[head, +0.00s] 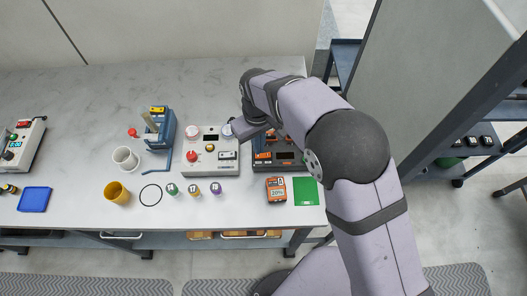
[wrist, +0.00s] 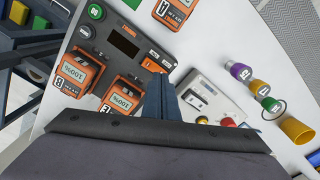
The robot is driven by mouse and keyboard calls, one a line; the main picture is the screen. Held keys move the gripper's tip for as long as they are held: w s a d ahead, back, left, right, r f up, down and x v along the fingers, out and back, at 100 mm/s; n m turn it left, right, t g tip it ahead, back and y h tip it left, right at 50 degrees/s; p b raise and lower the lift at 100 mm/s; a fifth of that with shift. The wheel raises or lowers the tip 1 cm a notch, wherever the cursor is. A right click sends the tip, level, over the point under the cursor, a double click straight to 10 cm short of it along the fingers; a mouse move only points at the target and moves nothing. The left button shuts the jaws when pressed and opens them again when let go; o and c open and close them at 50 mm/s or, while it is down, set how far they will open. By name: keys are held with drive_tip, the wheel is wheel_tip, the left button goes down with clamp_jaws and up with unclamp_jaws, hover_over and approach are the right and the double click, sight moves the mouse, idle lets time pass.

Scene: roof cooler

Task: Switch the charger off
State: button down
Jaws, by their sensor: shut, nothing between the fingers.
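The charger (head: 262,160) is a dark panel with an orange strip at the right of the bench, partly hidden by my arm in the head view. In the wrist view the charger (wrist: 125,42) shows a dark display, a green round button (wrist: 95,12), small controls along its edge and two orange batteries (wrist: 75,72) (wrist: 122,92) reading 100%. I cannot tell which control is its power switch. My gripper (wrist: 160,92) is shut and empty, above the bench between the charger and the light control box.
The light control box (head: 228,167) with a red button stands left of the charger. An orange battery (head: 276,189) and a green mat (head: 305,191) lie in front. Several coloured pots, a yellow cup (head: 116,193) and a blue stand (head: 160,128) are further left.

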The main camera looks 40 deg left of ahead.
drive_tip(key=shift+r+p, duration=1.55)
drive_tip(key=shift+r, duration=0.8)
